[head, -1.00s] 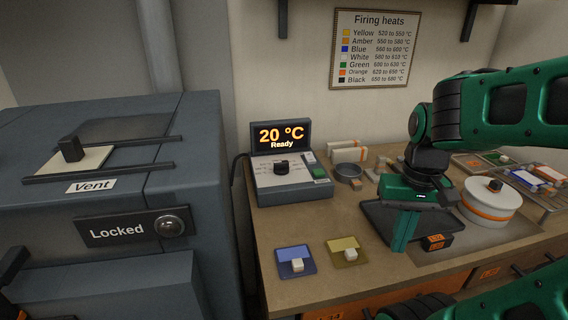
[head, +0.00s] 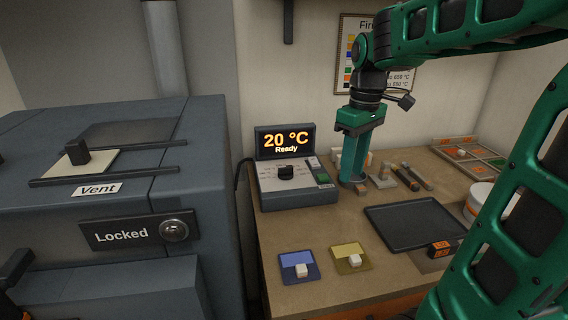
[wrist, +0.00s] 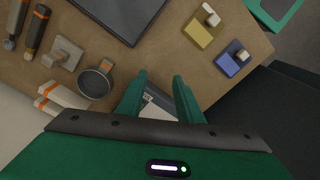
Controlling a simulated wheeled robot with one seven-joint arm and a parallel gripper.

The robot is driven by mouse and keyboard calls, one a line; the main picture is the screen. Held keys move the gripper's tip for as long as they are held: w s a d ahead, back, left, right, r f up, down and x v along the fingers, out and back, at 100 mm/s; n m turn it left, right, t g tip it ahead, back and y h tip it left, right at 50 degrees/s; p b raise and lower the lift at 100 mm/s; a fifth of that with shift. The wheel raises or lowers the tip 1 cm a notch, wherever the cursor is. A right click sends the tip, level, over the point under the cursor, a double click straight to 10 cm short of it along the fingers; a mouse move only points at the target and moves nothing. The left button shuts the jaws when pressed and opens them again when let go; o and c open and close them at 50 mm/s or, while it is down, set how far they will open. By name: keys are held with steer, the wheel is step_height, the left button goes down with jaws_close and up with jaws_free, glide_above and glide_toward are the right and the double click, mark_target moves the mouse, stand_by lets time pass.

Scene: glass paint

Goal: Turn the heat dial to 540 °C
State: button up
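The heat dial (head: 286,172) is a black knob on the sloped face of a grey control box (head: 300,195) at the table's back left. The display (head: 285,141) above it reads "20 °C Ready". My gripper (head: 352,182) points down just right of the control box, apart from the dial. In the wrist view the two green fingers (wrist: 160,80) stand apart with nothing held. Part of the control box (wrist: 158,108) shows between and beyond them. The dial itself does not show in that view.
The kiln (head: 120,200), marked "Locked", stands left. A dark tray (head: 412,228) lies right. A round dish (wrist: 96,82) and a stamp-like tool (wrist: 63,53) are beside my gripper. My arm partly covers the firing-heats chart (head: 350,30).

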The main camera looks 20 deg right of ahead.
steer(key=w+a+r+n, duration=0.3)
steer(key=w+n, duration=0.2)
steer(key=w, duration=0.4)
steer(key=n, duration=0.7)
glide_toward(285, 166)
step_height(285, 166, down, 8)
steer(key=shift+w+a+f, duration=0.1)
steer(key=shift+f, duration=0.05)
jaws_close()
